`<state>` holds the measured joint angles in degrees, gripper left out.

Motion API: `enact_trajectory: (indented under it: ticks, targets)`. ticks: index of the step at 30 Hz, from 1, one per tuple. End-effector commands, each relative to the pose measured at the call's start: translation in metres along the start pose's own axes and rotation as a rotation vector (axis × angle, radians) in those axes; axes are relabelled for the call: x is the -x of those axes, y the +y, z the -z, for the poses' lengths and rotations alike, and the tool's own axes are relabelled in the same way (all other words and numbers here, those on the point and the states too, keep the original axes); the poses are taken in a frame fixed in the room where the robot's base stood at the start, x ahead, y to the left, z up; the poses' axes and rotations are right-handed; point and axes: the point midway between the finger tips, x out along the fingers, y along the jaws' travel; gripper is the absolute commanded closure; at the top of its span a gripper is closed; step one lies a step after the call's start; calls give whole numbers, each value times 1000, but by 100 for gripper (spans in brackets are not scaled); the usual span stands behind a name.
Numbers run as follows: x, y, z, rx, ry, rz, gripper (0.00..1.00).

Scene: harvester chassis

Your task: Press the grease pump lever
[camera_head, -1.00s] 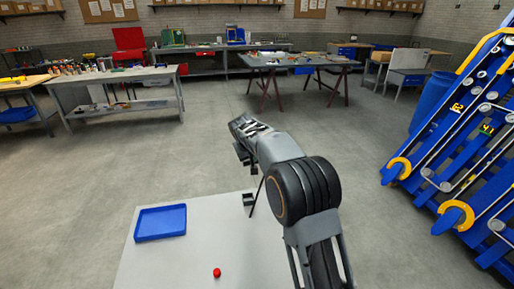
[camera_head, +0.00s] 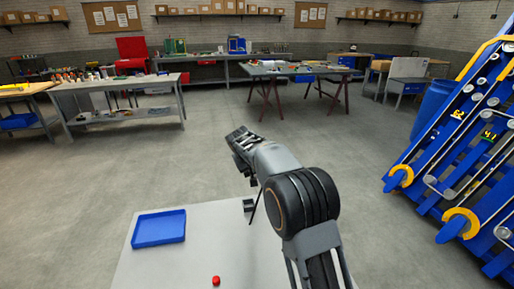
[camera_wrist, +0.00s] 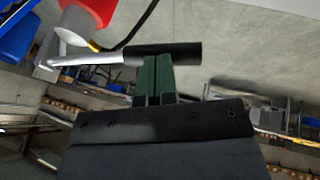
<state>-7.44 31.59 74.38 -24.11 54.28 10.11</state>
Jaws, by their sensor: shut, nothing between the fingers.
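In the wrist view a lever with a thick black grip (camera_wrist: 182,51) on a silver rod (camera_wrist: 95,58) runs across the top of the picture. The rod leads left to a light grey fitting below a red and white body (camera_wrist: 92,12) with a brass end, which looks like the grease pump. My gripper (camera_wrist: 157,66) has its two green fingers together, with their tips at the black grip. I cannot tell whether they touch it. My gripper also shows in the head view (camera_head: 238,138), ahead of me; the lever cannot be made out there.
A blue harvester chassis (camera_head: 455,150) with yellow and silver parts stands on the right. A blue tray (camera_head: 159,228) lies on the light platform in front. Workbenches (camera_head: 118,95) and a table (camera_head: 300,70) stand at the back. The floor between is clear.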

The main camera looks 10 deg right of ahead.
Motion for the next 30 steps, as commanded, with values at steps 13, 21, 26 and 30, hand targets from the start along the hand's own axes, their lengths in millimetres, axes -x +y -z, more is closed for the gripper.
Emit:
enact_trajectory:
  ticks: [13,21,26,30]
  targets:
    - [63,5,8,-2,2,-2,100]
    - [112,1,9,-1,3,-1,100]
    - [129,1,9,-2,3,-1,100]
    - [136,1,9,-3,1,-2,100]
